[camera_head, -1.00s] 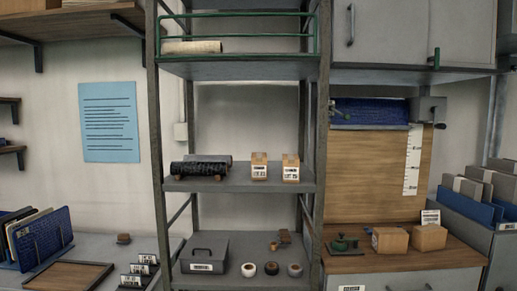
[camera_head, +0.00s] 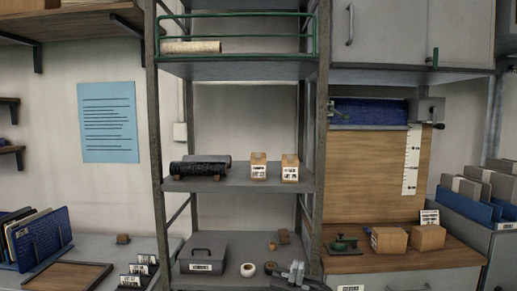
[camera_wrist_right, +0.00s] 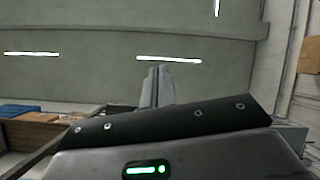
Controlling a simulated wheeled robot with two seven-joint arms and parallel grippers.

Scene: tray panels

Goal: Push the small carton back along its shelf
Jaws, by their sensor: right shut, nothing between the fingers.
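Two small tan cartons with white labels stand upright side by side on the middle shelf (camera_head: 225,186) in the head view. The left carton (camera_head: 259,166) and the right carton (camera_head: 290,168) both sit near the shelf's right end, with a narrow gap between them. My right gripper (camera_head: 296,267) is low in the head view, in front of the bottom shelf and well below the cartons. It is shut and empty, touching neither carton. In the right wrist view its closed fingers (camera_wrist_right: 157,86) point toward the ceiling; no carton shows clearly there. My left gripper is not in view.
Dark rolls (camera_head: 200,168) lie left of the cartons. Rack posts (camera_head: 316,150) flank the shelf, and the upper shelf (camera_head: 240,69) spans above. The bottom shelf holds a grey box (camera_head: 203,254) and tape rolls (camera_head: 248,269). Space above the cartons is clear.

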